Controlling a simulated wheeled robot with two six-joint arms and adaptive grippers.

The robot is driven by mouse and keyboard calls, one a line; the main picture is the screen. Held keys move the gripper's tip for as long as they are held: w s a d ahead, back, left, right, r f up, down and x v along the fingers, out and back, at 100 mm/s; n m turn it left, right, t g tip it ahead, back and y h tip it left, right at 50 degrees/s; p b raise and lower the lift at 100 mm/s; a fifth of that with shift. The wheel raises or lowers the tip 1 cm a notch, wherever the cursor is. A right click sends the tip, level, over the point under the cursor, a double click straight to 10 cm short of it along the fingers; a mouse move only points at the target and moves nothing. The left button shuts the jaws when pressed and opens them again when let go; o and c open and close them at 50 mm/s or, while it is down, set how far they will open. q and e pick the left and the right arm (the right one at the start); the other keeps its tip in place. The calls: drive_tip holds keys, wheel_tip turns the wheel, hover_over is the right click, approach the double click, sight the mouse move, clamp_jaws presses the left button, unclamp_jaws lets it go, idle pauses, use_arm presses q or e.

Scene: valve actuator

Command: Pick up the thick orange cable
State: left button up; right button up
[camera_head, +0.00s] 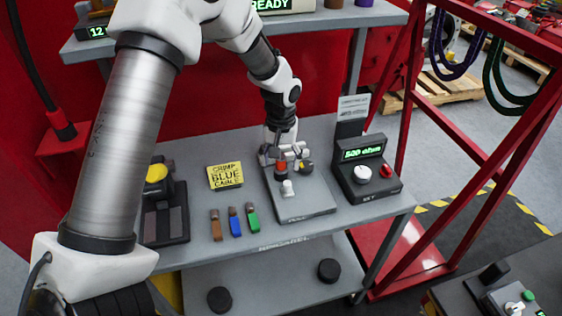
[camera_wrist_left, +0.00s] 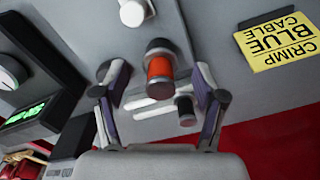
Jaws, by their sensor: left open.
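An upright orange piece with black ends (camera_wrist_left: 159,68) stands on the grey plate; in the head view its red-orange part (camera_head: 281,168) shows just below my gripper. I cannot tell whether it is a cable. My left gripper (camera_head: 286,157) is over the plate, pointing down. In the wrist view my left gripper (camera_wrist_left: 160,92) is open, with the orange piece between its fingers; no contact is visible. Short brown (camera_head: 215,225), blue (camera_head: 235,222) and green (camera_head: 252,218) pieces lie on the bench left of the plate. My right gripper is out of view.
The grey plate (camera_head: 312,203) has a white knob (camera_head: 288,188) near the gripper. A black meter box reading "500 ohm" (camera_head: 366,172) stands at right. A yellow "CRIMP BLUE CABLE" sign (camera_head: 225,176) and a black device with a yellow button (camera_head: 157,173) are at left. An upper shelf (camera_head: 200,42) is behind.

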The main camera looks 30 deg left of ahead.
use_arm(q)
drive_tip(key=f, duration=0.2)
drive_tip(key=shift+w+a+f, duration=0.15)
drive_tip(key=shift+w+f, duration=0.15)
drive_tip(key=shift+f, duration=0.05)
drive_tip(key=shift+s+r, duration=0.2)
drive_tip(key=c, duration=0.4)
clamp_jaws()
